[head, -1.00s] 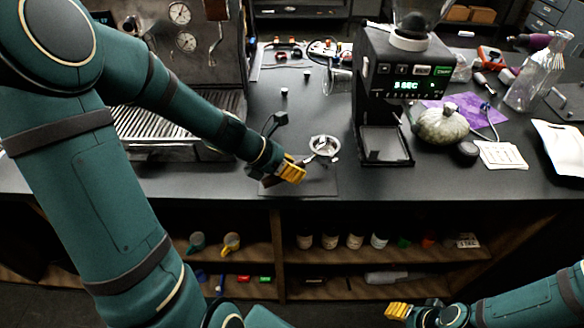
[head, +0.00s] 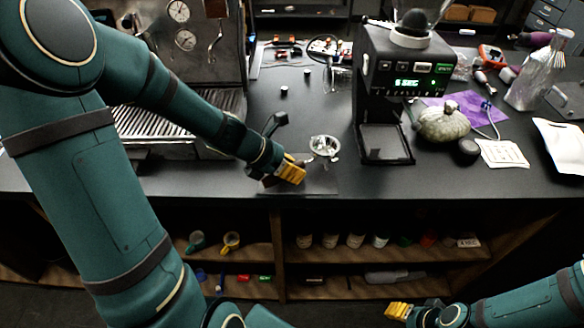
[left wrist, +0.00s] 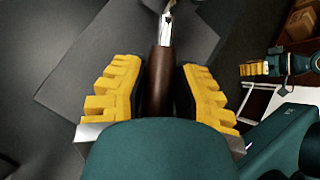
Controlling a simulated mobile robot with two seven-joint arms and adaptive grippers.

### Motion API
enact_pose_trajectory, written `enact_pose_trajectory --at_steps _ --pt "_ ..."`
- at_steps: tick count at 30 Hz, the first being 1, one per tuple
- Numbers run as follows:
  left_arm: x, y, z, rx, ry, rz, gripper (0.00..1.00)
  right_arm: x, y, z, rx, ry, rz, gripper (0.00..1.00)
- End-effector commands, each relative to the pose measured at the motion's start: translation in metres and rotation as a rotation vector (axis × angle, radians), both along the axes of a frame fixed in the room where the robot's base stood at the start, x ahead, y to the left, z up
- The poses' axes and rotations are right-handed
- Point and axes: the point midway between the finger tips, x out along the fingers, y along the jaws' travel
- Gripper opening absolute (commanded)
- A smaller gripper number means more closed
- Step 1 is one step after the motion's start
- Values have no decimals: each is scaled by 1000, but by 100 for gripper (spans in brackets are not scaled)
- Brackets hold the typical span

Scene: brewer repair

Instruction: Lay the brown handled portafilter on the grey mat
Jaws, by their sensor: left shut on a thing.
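The portafilter shows its round metal basket (head: 324,146) in the head view, just right of my left gripper (head: 292,170). In the left wrist view its brown handle (left wrist: 161,75) lies between the yellow fingers of my left gripper (left wrist: 160,95), which is shut on it. The grey mat (head: 322,186) lies under the gripper and portafilter at the counter's front edge; it also shows in the left wrist view (left wrist: 90,60). I cannot tell whether the portafilter touches the mat. My right gripper (head: 397,311) is low at the right, away from the counter; its opening is unclear.
The espresso machine (head: 190,60) stands behind my left arm. The black grinder (head: 385,100) stands right of the portafilter. Shelves with cups and jars (head: 355,241) are below the counter.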

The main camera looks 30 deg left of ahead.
Motion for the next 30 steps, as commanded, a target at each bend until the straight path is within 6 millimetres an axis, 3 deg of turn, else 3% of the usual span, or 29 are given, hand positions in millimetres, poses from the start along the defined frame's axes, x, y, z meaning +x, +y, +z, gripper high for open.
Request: enact_pose_trajectory --at_steps 20,21,22,30 --pt "0 0 -7 0 -1 -1 0 0 0 -7 0 0 0 47" --pt "0 0 -7 0 -1 -1 46 0 0 -6 0 0 0 47" --pt "0 0 -7 0 -1 -1 56 0 0 -6 0 0 0 47" --pt "0 0 -7 1 1 0 58 0 0 -6 0 0 0 47"
